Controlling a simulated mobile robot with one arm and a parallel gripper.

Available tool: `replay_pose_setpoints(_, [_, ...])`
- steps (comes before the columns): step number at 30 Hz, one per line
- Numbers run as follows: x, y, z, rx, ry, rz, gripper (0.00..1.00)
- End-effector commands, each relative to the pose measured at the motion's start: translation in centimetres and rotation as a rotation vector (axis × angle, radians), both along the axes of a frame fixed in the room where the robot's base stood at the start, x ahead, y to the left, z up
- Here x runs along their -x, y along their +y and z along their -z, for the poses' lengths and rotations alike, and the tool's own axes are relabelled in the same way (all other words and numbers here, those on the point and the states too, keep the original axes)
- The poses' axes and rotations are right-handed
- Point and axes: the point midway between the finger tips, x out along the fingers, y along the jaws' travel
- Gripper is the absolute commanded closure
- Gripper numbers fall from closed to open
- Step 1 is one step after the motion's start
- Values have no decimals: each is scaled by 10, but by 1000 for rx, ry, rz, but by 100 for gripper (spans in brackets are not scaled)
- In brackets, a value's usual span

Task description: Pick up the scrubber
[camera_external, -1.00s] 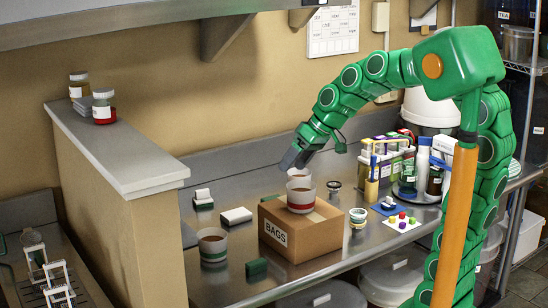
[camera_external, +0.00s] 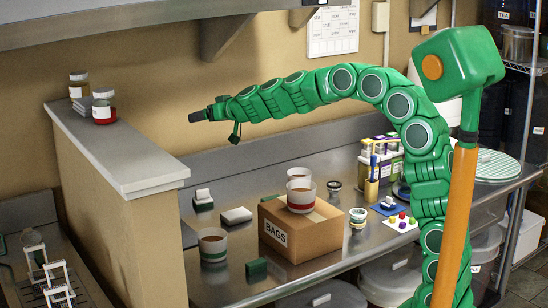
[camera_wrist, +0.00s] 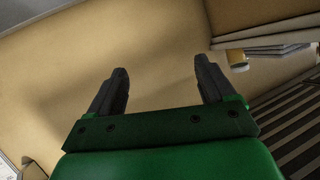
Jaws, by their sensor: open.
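My gripper (camera_external: 195,116) is raised in front of the tan wall, high above the back of the counter; its fingers point left. In the wrist view my gripper (camera_wrist: 162,75) is open, with nothing between its dark fingers. Which item is the scrubber is not certain. A small dark-green piece with a white top (camera_external: 203,198) is at the counter's back left. A white block with a dark underside (camera_external: 237,215) lies to its right. A dark-green block (camera_external: 256,268) lies near the front edge. All are below and apart from my gripper.
A low partition (camera_external: 125,160) bounds the counter's left, with jars (camera_external: 103,107) on top. A shelf (camera_external: 130,20) overhangs the wall.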

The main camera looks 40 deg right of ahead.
Motion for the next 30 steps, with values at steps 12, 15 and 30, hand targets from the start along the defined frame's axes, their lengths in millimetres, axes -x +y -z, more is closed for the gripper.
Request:
replay_pose_setpoints(12, [-72,-24,60,102,-28,286,17])
replay_pose_setpoints(15, [-78,-29,71,121,-21,325,17])
replay_pose_setpoints(30, [-89,-46,120,202,17,454,17])
